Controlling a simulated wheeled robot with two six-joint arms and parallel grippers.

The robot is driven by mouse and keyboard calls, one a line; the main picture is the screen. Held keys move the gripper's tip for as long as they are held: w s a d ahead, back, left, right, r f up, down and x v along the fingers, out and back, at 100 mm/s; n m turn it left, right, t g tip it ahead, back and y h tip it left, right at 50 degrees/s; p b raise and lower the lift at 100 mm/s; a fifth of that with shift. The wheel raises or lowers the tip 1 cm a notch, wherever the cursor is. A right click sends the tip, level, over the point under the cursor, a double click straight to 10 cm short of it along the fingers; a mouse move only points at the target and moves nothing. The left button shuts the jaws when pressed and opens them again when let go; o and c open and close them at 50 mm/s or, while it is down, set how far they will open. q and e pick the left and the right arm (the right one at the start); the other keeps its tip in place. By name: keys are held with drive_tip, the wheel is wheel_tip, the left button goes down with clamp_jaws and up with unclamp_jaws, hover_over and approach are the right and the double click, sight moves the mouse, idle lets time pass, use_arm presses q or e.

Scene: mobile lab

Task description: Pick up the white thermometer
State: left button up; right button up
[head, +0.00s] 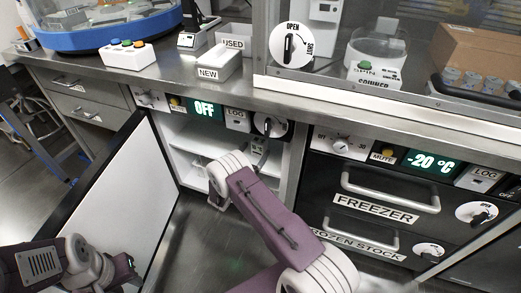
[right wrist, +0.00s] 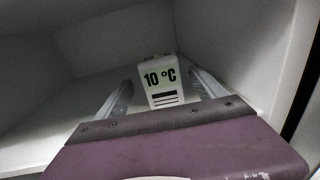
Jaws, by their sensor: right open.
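The white thermometer (right wrist: 160,86) stands upright on the pale floor of a white compartment in the right wrist view, and its face reads 10 °C. My right gripper (right wrist: 164,80) is open, with one grey finger on each side of the thermometer. Gaps seem to show between the fingers and its sides. The thermometer's lower part is hidden behind the gripper's purple body. In the head view my right arm reaches into the open white cabinet (head: 188,137) under the OFF display, and hides the gripper.
The cabinet door (head: 112,200) stands swung open at the left. White inner walls close around the right gripper. The freezer drawers (head: 375,208) are shut at the right. The steel counter (head: 160,77) runs above, carrying a NEW tray (head: 222,66) and a button box (head: 127,54).

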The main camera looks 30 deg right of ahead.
sight(262, 140)
drive_tip(key=shift+w+d+f+b, duration=0.3)
drive_tip(key=shift+w+d, duration=0.1)
drive_tip(key=shift+d, duration=0.3)
drive_tip(key=shift+w+d+r, duration=0.1)
drive_tip(key=shift+r, duration=0.05)
drive_tip(key=b+x, duration=0.3)
drive_tip(key=x, duration=0.1)
drive_tip(key=shift+w+d, duration=0.2)
drive_tip(key=shift+d, duration=0.15)
drive_tip(key=shift+d+r, duration=0.1)
drive_tip(key=shift+r, duration=0.05)
use_arm(q)
wheel_tip(262, 140, down, 5)
drive_tip(key=shift+r, duration=0.2)
use_arm(e)
drive_tip(key=shift+c, duration=0.3)
drive_tip(key=c, duration=1.4)
drive_tip(key=shift+c, duration=0.2)
use_arm(q)
drive_tip(key=shift+r, duration=0.1)
use_arm(e)
drive_tip(key=shift+r, duration=0.2)
